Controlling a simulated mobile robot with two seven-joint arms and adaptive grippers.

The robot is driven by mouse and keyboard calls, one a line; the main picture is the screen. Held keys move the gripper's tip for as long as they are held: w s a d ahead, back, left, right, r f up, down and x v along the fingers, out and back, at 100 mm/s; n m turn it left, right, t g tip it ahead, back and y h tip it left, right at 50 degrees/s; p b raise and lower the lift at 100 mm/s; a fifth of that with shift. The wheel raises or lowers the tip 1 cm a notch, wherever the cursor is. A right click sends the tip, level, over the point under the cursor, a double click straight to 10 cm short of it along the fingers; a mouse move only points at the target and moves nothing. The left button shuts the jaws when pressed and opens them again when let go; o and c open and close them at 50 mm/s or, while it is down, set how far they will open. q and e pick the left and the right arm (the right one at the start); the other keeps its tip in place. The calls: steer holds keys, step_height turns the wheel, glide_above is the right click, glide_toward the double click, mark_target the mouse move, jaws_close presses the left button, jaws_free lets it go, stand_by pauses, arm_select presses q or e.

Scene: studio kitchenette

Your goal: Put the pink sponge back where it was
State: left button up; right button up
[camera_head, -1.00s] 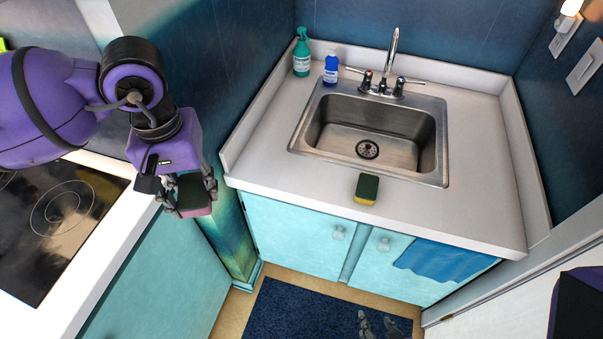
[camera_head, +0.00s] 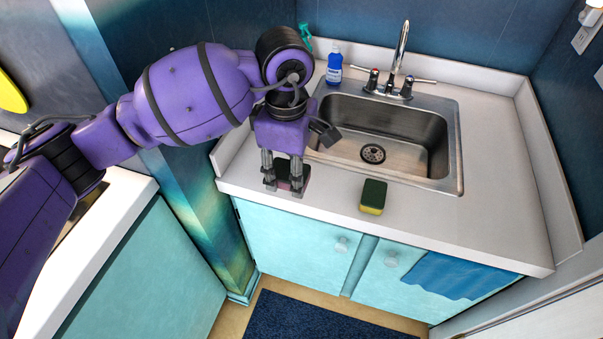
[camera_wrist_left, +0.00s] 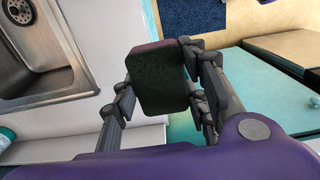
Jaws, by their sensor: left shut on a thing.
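The pink sponge (camera_head: 293,181) has a dark scouring side and is held between the fingers of my left gripper (camera_head: 286,180). In the head view it is over the front left part of the sink counter (camera_head: 328,193); I cannot tell whether it touches the counter. In the left wrist view the sponge (camera_wrist_left: 163,80) shows its dark face, with a finger of the gripper (camera_wrist_left: 160,85) on each side. A second sponge, yellow with a green top (camera_head: 373,196), lies on the counter in front of the sink. My right gripper is not in view.
The steel sink (camera_head: 455,150) with its faucet (camera_head: 401,50) is right of my left gripper. A blue bottle (camera_head: 334,68) stands behind the sink, and a green spray bottle (camera_head: 305,36) is mostly hidden by my arm. The counter's right side is clear.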

arm_select(q)
steer(key=w+f, duration=0.2)
steer(key=w+d+f, duration=0.1)
steer(key=w+f, duration=0.1)
steer(key=w+d+f, duration=0.1)
steer(key=w+f, duration=0.1)
steer(key=w, duration=0.1)
steer(key=shift+f, duration=0.15)
steer(key=shift+w+d+f, duration=0.2)
steer(key=shift+w+f, duration=0.4)
steer(key=shift+f, duration=0.15)
step_height(320, 180, down, 3)
steer(key=shift+r, duration=0.1)
steer(key=shift+f, duration=0.2)
steer(key=o, duration=1.1)
